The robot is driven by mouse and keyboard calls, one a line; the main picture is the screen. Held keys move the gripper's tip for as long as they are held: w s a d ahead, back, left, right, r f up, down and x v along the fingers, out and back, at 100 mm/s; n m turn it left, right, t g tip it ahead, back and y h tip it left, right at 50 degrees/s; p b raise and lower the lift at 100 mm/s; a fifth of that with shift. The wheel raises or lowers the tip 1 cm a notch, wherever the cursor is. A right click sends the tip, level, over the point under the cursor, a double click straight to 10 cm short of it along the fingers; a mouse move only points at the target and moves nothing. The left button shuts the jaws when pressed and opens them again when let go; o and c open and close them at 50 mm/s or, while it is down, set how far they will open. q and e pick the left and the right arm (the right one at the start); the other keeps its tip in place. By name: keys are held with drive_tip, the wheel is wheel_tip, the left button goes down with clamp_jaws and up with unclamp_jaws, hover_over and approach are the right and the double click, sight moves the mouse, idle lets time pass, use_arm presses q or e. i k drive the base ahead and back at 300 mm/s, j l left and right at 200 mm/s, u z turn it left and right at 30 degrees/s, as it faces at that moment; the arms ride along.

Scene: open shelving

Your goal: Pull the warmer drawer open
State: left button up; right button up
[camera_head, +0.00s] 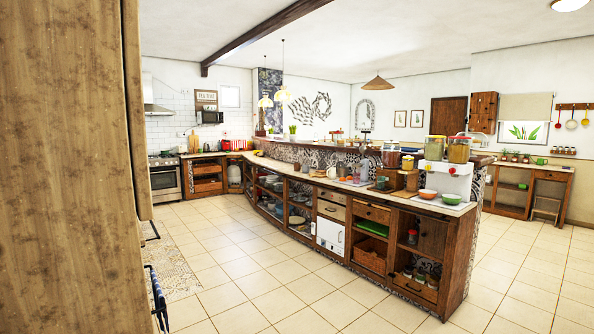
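A white drawer-like front (331,236) is set into the wooden island, below a light wooden drawer front (331,209). It looks shut. I cannot tell for certain whether it is the warmer drawer. A steel oven (165,181) stands against the back wall at the left, with its door shut. Neither of my grippers is in view.
A tall wooden cabinet (70,170) fills the left side up close, with a dark striped cloth (157,298) at its lower edge. The long curved island counter (330,183) holds jars, bowls and cups. Tiled floor (245,290) is clear before the island.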

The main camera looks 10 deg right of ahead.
sight(336, 210)
drive_tip(key=i+l+z, duration=0.95)
drive_tip(key=i+z, duration=0.25)
drive_tip(key=i+u, duration=0.1)
drive_tip(key=i, duration=0.4)
drive_tip(key=i+l+u, duration=0.15)
drive_tip(key=i, duration=0.3)
drive_tip(key=i+l+u, duration=0.1)
drive_tip(key=i, duration=0.4)
drive_tip(key=i+j+u, duration=0.15)
drive_tip(key=i+u, duration=0.6)
drive_tip(key=i, duration=0.3)
drive_tip(key=i+l+u, duration=0.15)
drive_tip(key=i+u, duration=0.25)
drive_tip(key=i+j, duration=0.1)
drive_tip(key=i, duration=1.9)
drive_tip(key=i+l+z, duration=0.1)
drive_tip(key=i+z, duration=0.4)
drive_tip(key=i+j+z, duration=0.15)
drive_tip(key=i+z, duration=0.35)
drive_tip(key=i, duration=0.2)
